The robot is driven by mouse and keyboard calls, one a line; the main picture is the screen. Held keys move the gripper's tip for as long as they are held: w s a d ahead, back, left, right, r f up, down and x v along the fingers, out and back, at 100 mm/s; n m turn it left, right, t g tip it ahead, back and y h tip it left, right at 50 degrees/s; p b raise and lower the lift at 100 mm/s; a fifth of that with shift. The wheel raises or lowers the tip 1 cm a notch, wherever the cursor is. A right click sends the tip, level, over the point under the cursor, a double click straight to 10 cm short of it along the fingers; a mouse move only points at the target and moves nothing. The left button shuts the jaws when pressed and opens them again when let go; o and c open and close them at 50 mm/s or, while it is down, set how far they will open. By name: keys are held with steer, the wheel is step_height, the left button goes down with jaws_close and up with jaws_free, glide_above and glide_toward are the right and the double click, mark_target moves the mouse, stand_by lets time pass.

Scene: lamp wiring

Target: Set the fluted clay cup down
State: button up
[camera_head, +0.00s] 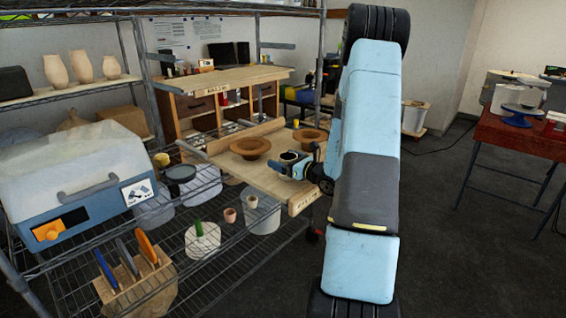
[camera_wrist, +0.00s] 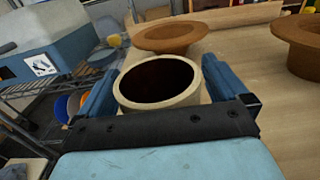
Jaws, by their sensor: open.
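The clay cup (camera_wrist: 158,98) has a pale cream rim and a dark inside. It stands upright between the two blue fingers of my gripper (camera_wrist: 157,80), over the light wooden board (camera_wrist: 231,66). Its fluting and base are hidden, so I cannot tell whether the fingers touch it or whether its base rests on the board. In the head view my gripper (camera_head: 292,164) is low at the front part of the board, with the cup's dark mouth (camera_head: 290,156) showing between the fingers. The jaws are open around the cup.
Two brown wide-rimmed bowls, one left (camera_head: 250,147) and one right (camera_head: 309,136), stand on the board just beyond the cup. A wire rack (camera_head: 205,272) with pots and a tool block is at left. A red table (camera_head: 520,135) stands at right.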

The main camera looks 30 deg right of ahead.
steer(key=v, duration=1.1)
steer(key=shift+s+r, duration=0.1)
steer(key=shift+s, duration=0.25)
steer(key=s+a+r+n+g+y, duration=0.2)
steer(key=s+a+r+n+g, duration=0.15)
steer(key=a+n, duration=0.35)
steer(key=s+a+r+n+g+y, duration=0.1)
steer(key=s+a+r+n+g, duration=0.3)
steer(key=a, duration=0.5)
steer(key=s+a+r+n+g+y, duration=0.2)
steer(key=a+r+n+g, duration=0.3)
steer(key=a, duration=0.3)
steer(key=s+r+n+h, duration=0.4)
steer(key=s+n+h, duration=0.1)
steer(key=s+n, duration=0.2)
steer(key=s+r+n+t+h, duration=0.1)
steer(key=s+r+n+h, duration=0.3)
steer(key=n, duration=0.5)
steer(key=s+h, duration=0.2)
steer(key=s, duration=0.1)
steer(key=shift+a+r, duration=0.25)
steer(key=shift+r, duration=0.05)
